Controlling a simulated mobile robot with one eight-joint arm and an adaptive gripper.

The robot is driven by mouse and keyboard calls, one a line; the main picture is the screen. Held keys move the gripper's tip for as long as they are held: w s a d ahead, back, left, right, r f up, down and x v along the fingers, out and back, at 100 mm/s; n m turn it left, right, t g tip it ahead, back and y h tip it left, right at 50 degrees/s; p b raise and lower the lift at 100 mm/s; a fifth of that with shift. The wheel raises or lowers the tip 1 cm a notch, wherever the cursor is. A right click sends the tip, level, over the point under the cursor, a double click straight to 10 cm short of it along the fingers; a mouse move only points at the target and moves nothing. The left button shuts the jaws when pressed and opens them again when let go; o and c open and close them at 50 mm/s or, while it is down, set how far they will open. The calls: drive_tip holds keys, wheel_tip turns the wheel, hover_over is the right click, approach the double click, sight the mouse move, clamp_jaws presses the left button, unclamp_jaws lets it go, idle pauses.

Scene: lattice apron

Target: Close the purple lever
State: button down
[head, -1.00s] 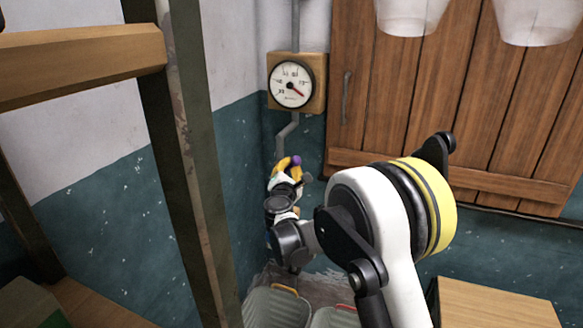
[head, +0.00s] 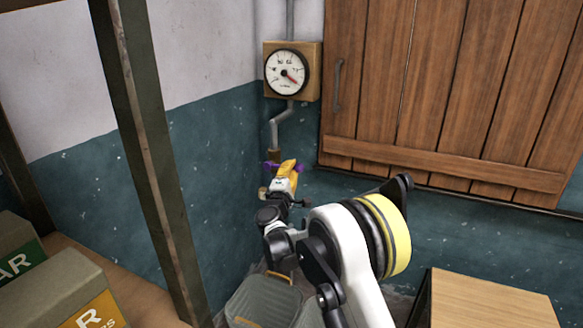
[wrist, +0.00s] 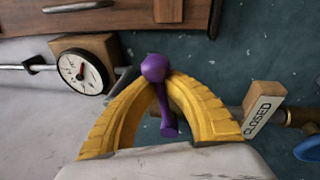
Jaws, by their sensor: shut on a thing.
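The purple lever (wrist: 154,69) shows in the wrist view as a round knob with a stem, between the two yellow fingertips. A tag reading "CLOSED" (wrist: 259,108) is on the pipe to the right in the wrist view. The fingers hide part of the lever and valve.
A round gauge (head: 287,72) on a wooden block hangs above on the wall. A wooden shutter (head: 440,100) is to the right. A metal post (head: 150,160), boxes (head: 55,290), a grey bin (head: 262,300) and a wooden top (head: 490,300) surround my arm. A blue handle (wrist: 308,149) is at far right.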

drive_tip(key=shift+f+m+b, duration=0.35)
drive_tip(key=shift+f+m, duration=0.35)
drive_tip(key=shift+m, duration=0.4)
drive_tip(key=shift+s, duration=0.1)
drive_tip(key=c, duration=1.3)
unclamp_jaws()
drive_tip(key=shift+c, duration=0.2)
drive_tip(key=v, duration=1.2)
drive_tip(key=shift+f, duration=0.15)
